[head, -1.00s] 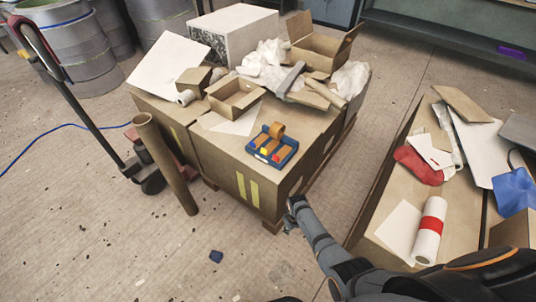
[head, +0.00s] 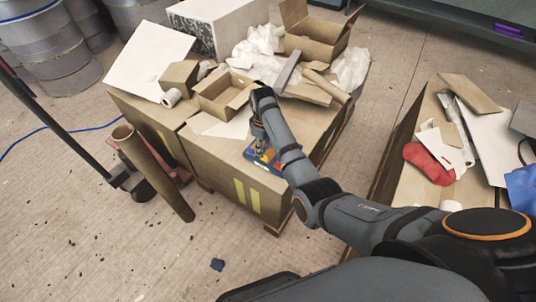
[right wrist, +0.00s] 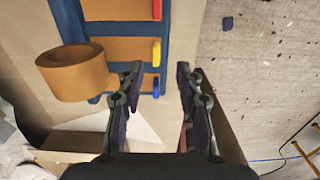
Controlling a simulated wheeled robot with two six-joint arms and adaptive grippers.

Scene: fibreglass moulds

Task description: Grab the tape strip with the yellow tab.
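A blue tape holder (head: 251,157) sits on the near cardboard box top, partly hidden by my right arm. In the right wrist view the holder (right wrist: 112,28) carries brown tape strips with a red tab (right wrist: 157,8), a yellow tab (right wrist: 157,51) and a blue tab (right wrist: 156,86). A brown tape roll (right wrist: 76,72) stands at its left. My right gripper (head: 258,146) is over the holder, pointing down. In the wrist view the right gripper (right wrist: 158,73) is open and empty; the yellow tab appears just beyond its fingertips, the blue tab between them. My left gripper is not in view.
Behind the holder are an open carton (head: 224,98), white crumpled wrap (head: 262,43) and cardboard tubes. A brown tube (head: 152,170) leans at the box's left. Another box with a red cloth (head: 433,165) and panels stands at right.

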